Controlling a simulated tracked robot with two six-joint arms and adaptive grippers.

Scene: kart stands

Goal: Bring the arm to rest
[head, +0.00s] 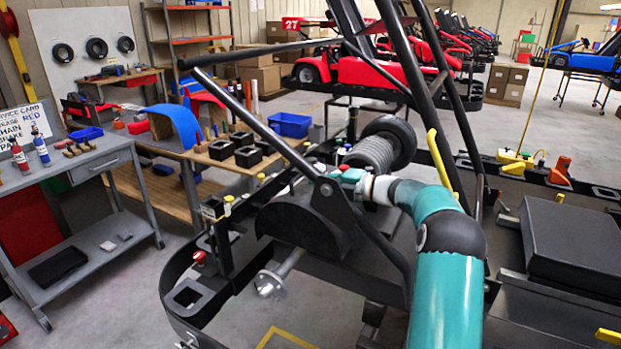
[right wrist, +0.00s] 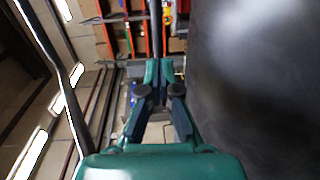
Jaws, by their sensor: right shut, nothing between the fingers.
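My right arm, teal with dark joints, reaches in from the lower right of the head view. Its gripper (head: 345,174) is small there, among the black kart frame (head: 320,222) tubes, beside a coil spring (head: 370,155). In the right wrist view the right gripper (right wrist: 158,68) has its teal fingers together at the tips, with nothing held. A large dark, smooth surface (right wrist: 260,90) fills the right side of that view, close by. My left gripper is not in view.
A black wheel (head: 392,140) and slanting bars surround the arm. A wooden table (head: 225,160) with black boxes and a blue bin (head: 289,124) stands behind. A grey cart (head: 95,165) with bottles is at left. Red karts stand at the back. Open floor lies beyond.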

